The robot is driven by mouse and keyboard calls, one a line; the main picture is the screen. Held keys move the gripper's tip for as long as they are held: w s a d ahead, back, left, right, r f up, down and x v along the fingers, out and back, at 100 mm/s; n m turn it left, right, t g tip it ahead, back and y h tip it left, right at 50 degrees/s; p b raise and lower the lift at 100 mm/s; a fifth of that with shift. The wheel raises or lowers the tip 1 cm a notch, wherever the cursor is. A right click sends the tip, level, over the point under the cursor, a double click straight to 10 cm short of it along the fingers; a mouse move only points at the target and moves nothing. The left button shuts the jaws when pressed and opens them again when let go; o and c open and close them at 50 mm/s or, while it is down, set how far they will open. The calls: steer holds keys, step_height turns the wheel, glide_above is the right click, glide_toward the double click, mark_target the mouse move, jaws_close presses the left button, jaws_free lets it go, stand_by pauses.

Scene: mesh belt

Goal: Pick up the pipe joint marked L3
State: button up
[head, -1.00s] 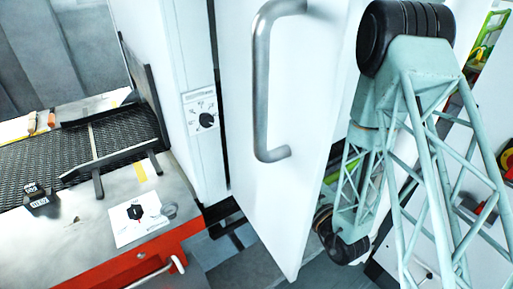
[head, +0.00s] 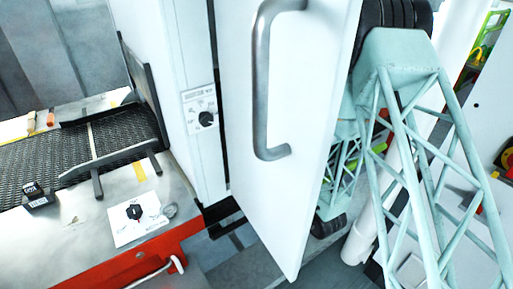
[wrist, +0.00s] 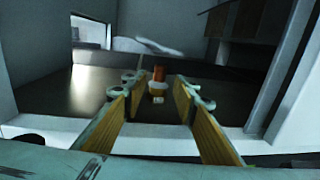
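My gripper (wrist: 154,92) shows in the wrist view with its two yellow-lined fingers apart and nothing held between them. Beyond the fingertips, in line with the gap, a small orange-brown piece (wrist: 159,74) stands on a dark surface with a pale label (wrist: 158,99) at its foot. The label is too small to read, so I cannot tell if this is the pipe joint marked L3. In the head view my gripper is hidden behind the white door, and no pipe joint marked L3 can be made out there.
A white door (head: 300,140) with a grey handle (head: 262,85) stands open beside my arm. At left are a mesh belt (head: 40,160), a metal table with a red edge (head: 110,268), a small dark labelled block (head: 38,197) and a printed sheet (head: 135,218).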

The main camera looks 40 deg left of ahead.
steer(key=shift+w+a, duration=0.1)
steer(key=shift+a, duration=0.15)
steer(key=shift+r+b+x, duration=0.15)
steer(key=shift+b+x, duration=0.05)
steer(key=shift+x, duration=1.05)
steer(key=shift+r+b+x, duration=0.1)
steer(key=shift+b+x, duration=0.05)
steer(key=shift+x, duration=1.15)
steer(key=shift+c, duration=0.7)
jaws_close()
